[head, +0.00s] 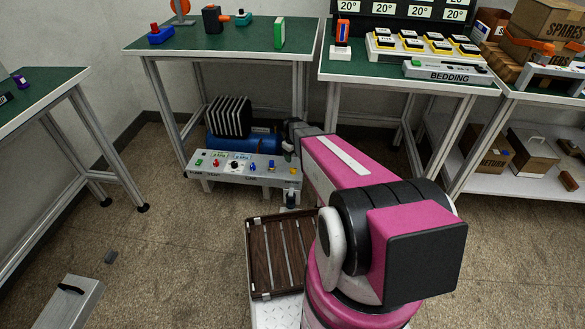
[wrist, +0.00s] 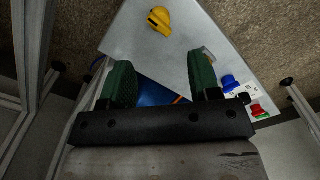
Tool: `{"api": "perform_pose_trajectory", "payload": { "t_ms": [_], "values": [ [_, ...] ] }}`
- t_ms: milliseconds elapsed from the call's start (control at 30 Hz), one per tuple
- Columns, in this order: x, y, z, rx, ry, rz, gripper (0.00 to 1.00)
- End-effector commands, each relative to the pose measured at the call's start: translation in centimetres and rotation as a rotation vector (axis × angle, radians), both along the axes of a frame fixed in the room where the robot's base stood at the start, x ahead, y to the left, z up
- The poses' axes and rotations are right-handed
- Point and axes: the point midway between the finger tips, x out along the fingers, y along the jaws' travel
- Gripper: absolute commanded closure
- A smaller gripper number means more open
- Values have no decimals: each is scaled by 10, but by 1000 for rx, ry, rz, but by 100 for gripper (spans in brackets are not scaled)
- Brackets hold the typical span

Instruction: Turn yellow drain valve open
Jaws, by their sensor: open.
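The yellow drain valve (wrist: 160,20) is a small rounded yellow handle on the grey panel (wrist: 150,48), near the top of the wrist view. In the head view a small yellow spot at the right end of the panel (head: 225,176) looks like the same valve (head: 293,171). My gripper (wrist: 158,62) is open, with its two green-padded fingers apart and nothing between them. The valve lies beyond the fingertips, not between them. In the head view my gripper (head: 291,148) is above the panel's right end and partly hidden by my arm.
A blue knob (wrist: 230,82) and a red button (wrist: 257,109) sit beside the right finger. Behind the panel are a blue tank (head: 225,143) and a black finned block (head: 229,116). Table legs (head: 299,95) stand close behind. A brown slatted crate (head: 276,255) lies in front.

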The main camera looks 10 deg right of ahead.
Motion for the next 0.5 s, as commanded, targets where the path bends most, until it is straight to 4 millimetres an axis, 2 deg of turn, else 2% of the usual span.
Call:
{"api": "perform_pose_trajectory", "payload": {
  "t_ms": [300,500],
  "values": [
    [1,0,-58,0,2,-2,43],
    [1,0,-83,0,1,-2,43]
  ]
}}
